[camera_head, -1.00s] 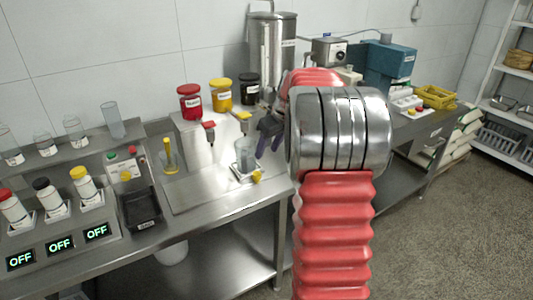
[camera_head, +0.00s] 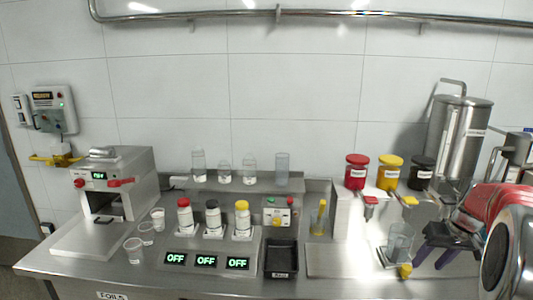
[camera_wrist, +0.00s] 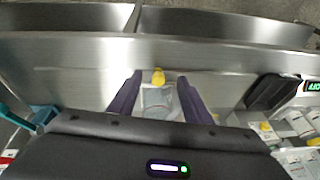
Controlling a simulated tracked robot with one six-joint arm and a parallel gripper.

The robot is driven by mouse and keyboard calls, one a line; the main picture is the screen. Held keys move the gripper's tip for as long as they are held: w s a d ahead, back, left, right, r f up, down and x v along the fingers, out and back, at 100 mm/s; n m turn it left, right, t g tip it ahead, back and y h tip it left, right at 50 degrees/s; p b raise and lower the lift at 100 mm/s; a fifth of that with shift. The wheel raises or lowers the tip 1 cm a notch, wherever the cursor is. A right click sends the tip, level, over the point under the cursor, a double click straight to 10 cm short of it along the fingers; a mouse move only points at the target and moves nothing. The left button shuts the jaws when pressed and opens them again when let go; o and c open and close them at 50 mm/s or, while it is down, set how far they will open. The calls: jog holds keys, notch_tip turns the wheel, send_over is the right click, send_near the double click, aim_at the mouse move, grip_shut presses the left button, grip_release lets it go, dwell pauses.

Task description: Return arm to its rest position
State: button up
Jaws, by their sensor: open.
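My gripper (camera_head: 430,264) is at the right of the head view, with its dark purple fingers pointing down toward the bench. In the wrist view its two fingers (camera_wrist: 156,92) are spread apart with nothing clamped between them. My red-sleeved arm runs off the right edge.
The steel bench (camera_head: 335,288) holds red, yellow and black jars (camera_head: 390,172), several bottles, a black tray (camera_head: 281,258) and a sealing machine (camera_head: 110,188). A tall steel tank (camera_head: 458,135) stands behind my arm. A wall pipe (camera_head: 300,14) runs above, with free space below it.

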jog(key=s+a+r, duration=0.2)
jog(key=s+a, duration=0.6)
jog(key=a, duration=0.3)
jog(key=s+a+r+n+t, duration=0.1)
jog(key=s+a+r, duration=0.1)
jog(key=s+a, duration=0.6)
jog(key=s+a+r+n+t, duration=0.1)
jog(key=s+a+r, duration=0.2)
jog(key=s+a, duration=0.6)
jog(key=shift+a, duration=2.85)
